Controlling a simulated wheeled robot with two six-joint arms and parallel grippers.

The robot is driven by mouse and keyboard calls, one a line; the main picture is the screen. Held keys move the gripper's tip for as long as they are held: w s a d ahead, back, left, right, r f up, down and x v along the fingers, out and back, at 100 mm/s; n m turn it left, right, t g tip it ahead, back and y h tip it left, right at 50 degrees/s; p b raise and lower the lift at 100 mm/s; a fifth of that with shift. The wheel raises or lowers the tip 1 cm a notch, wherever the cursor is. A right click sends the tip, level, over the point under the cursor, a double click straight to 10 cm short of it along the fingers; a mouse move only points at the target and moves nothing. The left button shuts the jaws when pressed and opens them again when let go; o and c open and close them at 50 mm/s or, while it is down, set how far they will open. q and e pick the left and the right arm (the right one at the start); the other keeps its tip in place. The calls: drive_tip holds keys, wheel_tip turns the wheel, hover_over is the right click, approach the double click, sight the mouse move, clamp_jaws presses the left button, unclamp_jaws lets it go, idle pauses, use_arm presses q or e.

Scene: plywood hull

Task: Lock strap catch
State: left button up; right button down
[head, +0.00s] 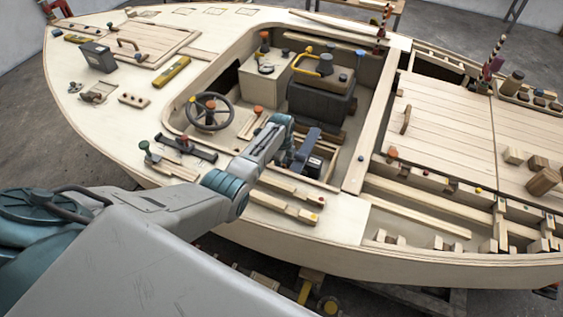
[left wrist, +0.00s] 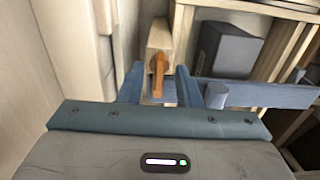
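The strap catch looks to be the orange lever (left wrist: 158,75) on a pale wooden block (left wrist: 160,38) in the left wrist view. A blue strap (left wrist: 262,95) runs from the right toward it, passing in front of a dark grey box (left wrist: 229,50). My left gripper (left wrist: 165,85) has its fingers spread, with the lever showing between them. I cannot tell whether a finger touches the lever or strap. In the head view my left gripper (head: 284,150) reaches into the cockpit beside the dark box (head: 312,168); the lever is not clearly visible there. My right gripper is out of view.
A steering wheel (head: 209,111) stands left of my left arm. A large dark box with a yellow handle (head: 318,100) stands behind the gripper. A pale hull wall (left wrist: 60,45) rises close on the left in the wrist view. Wooden rails (head: 290,188) lie near my forearm.

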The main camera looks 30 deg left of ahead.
use_arm(q)
wheel_tip(320, 180, up, 11)
idle(0.6)
drive_tip(key=shift+f, duration=0.1)
idle(0.3)
